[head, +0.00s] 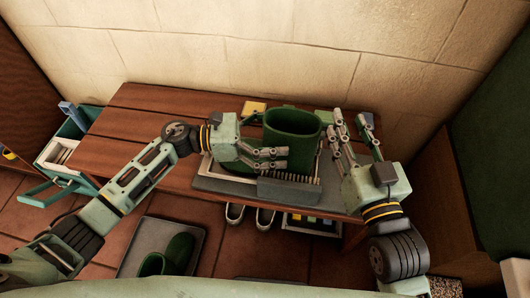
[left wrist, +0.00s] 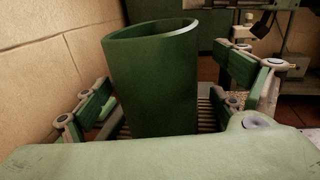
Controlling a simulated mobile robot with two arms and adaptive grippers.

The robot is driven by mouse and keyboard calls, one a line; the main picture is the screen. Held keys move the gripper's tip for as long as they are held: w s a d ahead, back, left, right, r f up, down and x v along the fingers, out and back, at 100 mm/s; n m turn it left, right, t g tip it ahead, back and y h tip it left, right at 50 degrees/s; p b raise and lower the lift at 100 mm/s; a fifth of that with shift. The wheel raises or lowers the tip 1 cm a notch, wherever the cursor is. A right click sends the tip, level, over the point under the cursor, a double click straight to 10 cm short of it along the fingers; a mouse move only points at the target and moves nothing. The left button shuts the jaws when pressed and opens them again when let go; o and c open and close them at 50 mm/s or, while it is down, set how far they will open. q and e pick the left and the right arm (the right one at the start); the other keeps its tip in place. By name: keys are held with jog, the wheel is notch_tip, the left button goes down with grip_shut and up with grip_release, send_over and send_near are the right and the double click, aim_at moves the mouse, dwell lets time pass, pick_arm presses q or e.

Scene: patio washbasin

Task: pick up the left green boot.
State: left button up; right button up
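A tall green boot (head: 291,135) stands upright on a grey boot tray (head: 228,184) with a brush on the wooden bench. It also fills the middle of the left wrist view (left wrist: 155,80), its open top facing up. My left gripper (head: 270,138) is open at the boot. In the left wrist view its fingers lie on either side of the boot, with gaps visible; contact deeper in is hidden. My right gripper (head: 353,122) is open and empty, just right of the boot. Two green pieces of footwear (head: 178,252) are on a floor tray (head: 137,236), partly cut off by my body.
The wooden bench (head: 125,122) is clear on its left. A yellow block (head: 254,107) sits behind the boot. A teal caddy (head: 68,150) stands left of the bench. Pale shoes (head: 264,216) and a box (head: 312,224) are under the front edge. A stone wall rises behind.

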pick_arm(q)
jog(key=shift+r, duration=0.1)
jog(key=c, duration=2)
